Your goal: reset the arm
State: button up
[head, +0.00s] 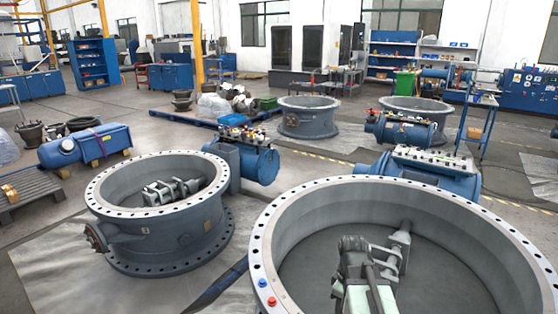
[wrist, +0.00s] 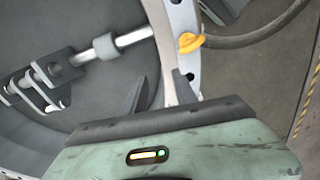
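My gripper (wrist: 160,82) shows in the wrist view. Its green body fills the bottom, and its two dark fingers stand apart with nothing held between them. The fingers point towards the pale, holed rim (wrist: 184,40) of a large round valve. I cannot tell whether they touch it. A yellow piece (wrist: 190,42) on a dark hose lies by the rim, just beyond the right finger. In the head view, a grey and pale green mechanism (head: 368,285) shows inside the near right valve (head: 465,195). I cannot tell which part of it is my arm.
Inside the valve in the wrist view, a metal linkage (wrist: 40,88) joins a rod. Another valve (head: 160,245) stands at left in the head view. A blue cylinder (head: 420,180) lies behind the near valve.

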jog(key=s+a+m, duration=0.2)
jog(key=a+m, duration=0.5)
jog(key=m, duration=0.2)
jog(key=shift+r+m, duration=0.2)
jog(key=shift+m, duration=0.1)
